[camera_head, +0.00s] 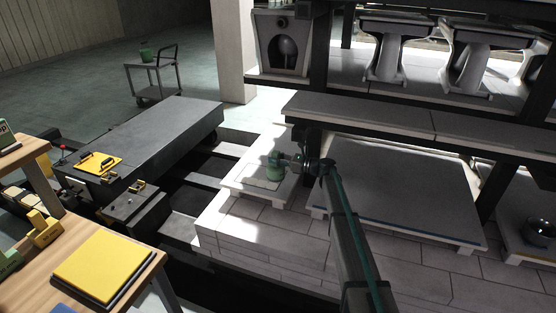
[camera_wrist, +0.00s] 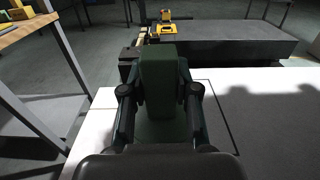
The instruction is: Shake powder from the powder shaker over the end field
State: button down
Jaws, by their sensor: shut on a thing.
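My gripper (camera_head: 289,160) is shut on the green powder shaker (camera_head: 274,166), at the end of the lower deck under the shelf. In the wrist view the shaker (camera_wrist: 158,82) sits between the two dark fingers (camera_wrist: 160,92). The end field (camera_head: 258,181) appears as a pale patch on the small white slab; the shaker is over it or close to it. A dark outline (camera_wrist: 224,112) on the white surface shows in the wrist view. The gap below the shaker and any powder cannot be made out.
A large grey slab (camera_head: 400,190) lies to the right. A grey table (camera_head: 150,140) with yellow items stands left across a gap. A wooden bench (camera_head: 60,220) is nearer; a cart (camera_head: 155,78) stands behind.

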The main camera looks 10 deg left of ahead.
jog(key=p+x, duration=0.1)
jog(key=x, duration=1.9)
jog(key=shift+r, duration=0.1)
jog(key=w, duration=0.2)
jog(key=w+d, duration=0.1)
jog(key=w, duration=0.1)
jog(key=shift+w+d+p, duration=0.15)
jog(key=shift+w+p, duration=0.15)
jog(key=shift+w, duration=0.05)
jog(key=shift+d, duration=0.15)
jog(key=v, duration=2)
jog(key=shift+d+p, duration=0.4)
jog(key=x, duration=2.1)
jog(key=shift+p, duration=0.4)
jog(key=shift+s, duration=0.1)
